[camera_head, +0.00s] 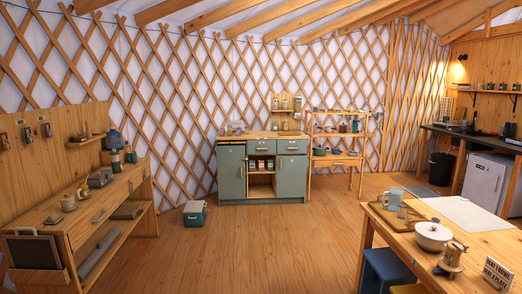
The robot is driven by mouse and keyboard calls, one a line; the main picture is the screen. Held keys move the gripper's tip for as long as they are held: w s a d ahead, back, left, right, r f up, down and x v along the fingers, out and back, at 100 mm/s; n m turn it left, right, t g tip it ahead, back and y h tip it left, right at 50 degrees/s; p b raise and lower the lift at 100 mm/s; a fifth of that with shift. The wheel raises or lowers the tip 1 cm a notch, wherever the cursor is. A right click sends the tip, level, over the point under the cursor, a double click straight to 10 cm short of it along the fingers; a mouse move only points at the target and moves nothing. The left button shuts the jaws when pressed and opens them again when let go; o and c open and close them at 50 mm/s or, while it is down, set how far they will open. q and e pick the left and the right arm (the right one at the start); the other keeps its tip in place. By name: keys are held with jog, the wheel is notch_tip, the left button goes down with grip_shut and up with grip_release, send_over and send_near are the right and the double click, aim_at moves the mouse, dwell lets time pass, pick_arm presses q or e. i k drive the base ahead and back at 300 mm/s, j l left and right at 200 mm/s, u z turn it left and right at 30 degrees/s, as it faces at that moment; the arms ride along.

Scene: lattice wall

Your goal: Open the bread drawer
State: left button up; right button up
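No drawer here has a label I can read, so I cannot tell which is the bread drawer. A green cabinet (232,178) stands against the far lattice wall. A wooden rack (337,158) stands right of the green cabinet. Neither of my grippers is in view.
The wooden floor (215,245) is open in the middle. A green cooler box (195,213) sits on it, left of the cabinet. A white fridge (486,182) stands far right.

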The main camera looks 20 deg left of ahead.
aim_at(269, 146)
jog(key=i+j+u, duration=0.3)
jog(key=i, duration=0.2)
jog(key=i+j+u, duration=0.15)
jog(key=i+u, duration=0.15)
jog(key=i, duration=0.2)
jog(key=i+u, duration=0.3)
jog(key=i, duration=0.25)
jog(key=i+j, duration=0.1)
jog(key=i, duration=3.55)
jog(key=i+j+z, duration=0.1)
jog(key=i+z, duration=0.3)
jog(key=i, duration=0.25)
jog(key=i+j+z, duration=0.4)
jog(key=i, duration=0.2)
jog(key=i+j+z, duration=0.4)
jog(key=i+j, duration=0.05)
jog(key=i, duration=0.1)
